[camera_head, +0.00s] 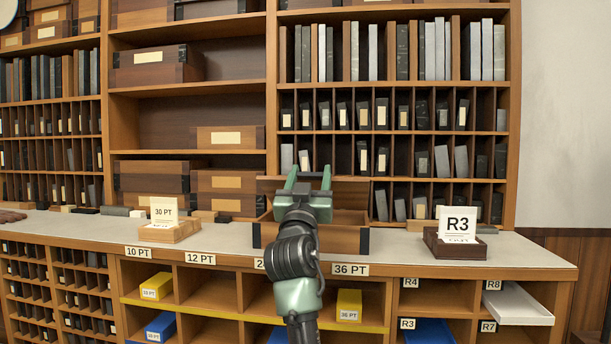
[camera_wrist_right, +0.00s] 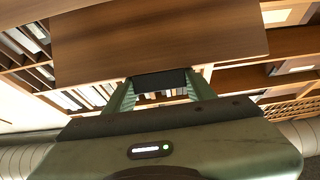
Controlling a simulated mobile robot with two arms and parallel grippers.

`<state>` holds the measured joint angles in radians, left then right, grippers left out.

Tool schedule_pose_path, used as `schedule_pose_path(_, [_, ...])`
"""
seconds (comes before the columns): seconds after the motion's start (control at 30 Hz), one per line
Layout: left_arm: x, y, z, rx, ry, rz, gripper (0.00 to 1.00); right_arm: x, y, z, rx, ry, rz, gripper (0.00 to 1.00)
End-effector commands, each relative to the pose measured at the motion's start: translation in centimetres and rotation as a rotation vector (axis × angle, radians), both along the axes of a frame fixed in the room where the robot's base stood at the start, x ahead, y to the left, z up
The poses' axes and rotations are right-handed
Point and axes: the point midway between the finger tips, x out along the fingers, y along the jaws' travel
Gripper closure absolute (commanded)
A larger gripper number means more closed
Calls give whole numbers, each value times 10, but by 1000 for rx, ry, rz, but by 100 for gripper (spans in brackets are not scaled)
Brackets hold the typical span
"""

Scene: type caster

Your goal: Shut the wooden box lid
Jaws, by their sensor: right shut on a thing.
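The wooden box (camera_head: 348,239) stands on the grey counter, with dark corner pieces. Its lid (camera_head: 347,188) is raised, standing up at the back of the box. My right gripper (camera_head: 308,177) reaches over the box from the front, at the lid. In the right wrist view the lid (camera_wrist_right: 160,40) is a broad brown panel just beyond the fingers. My right gripper (camera_wrist_right: 160,82) is shut on a dark piece at the lid's edge. My arm hides the middle of the box. My left gripper is not in view.
On the counter (camera_head: 398,248), a wooden tray with a 30 PT card (camera_head: 163,212) stands to the left and a dark tray with an R3 card (camera_head: 457,219) to the right. Cubbies lie below the front edge.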

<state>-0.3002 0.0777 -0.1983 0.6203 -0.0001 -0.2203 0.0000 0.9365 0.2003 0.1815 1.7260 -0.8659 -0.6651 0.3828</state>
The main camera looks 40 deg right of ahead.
Motion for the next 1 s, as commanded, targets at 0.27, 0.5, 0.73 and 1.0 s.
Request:
schedule_pose_path(0.27, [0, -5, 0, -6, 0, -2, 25, 3, -2, -7, 14, 10, 3, 37])
schedule_pose_path(0.5, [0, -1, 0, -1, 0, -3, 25, 2, -2, -5, 10, 8, 1, 24])
schedule_pose_path(0.73, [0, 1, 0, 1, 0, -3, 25, 2, -1, -3, 7, 5, 1, 24])
schedule_pose_path(1.0, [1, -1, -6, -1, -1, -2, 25, 2, -8, -10, 8, 7, 2, 24])
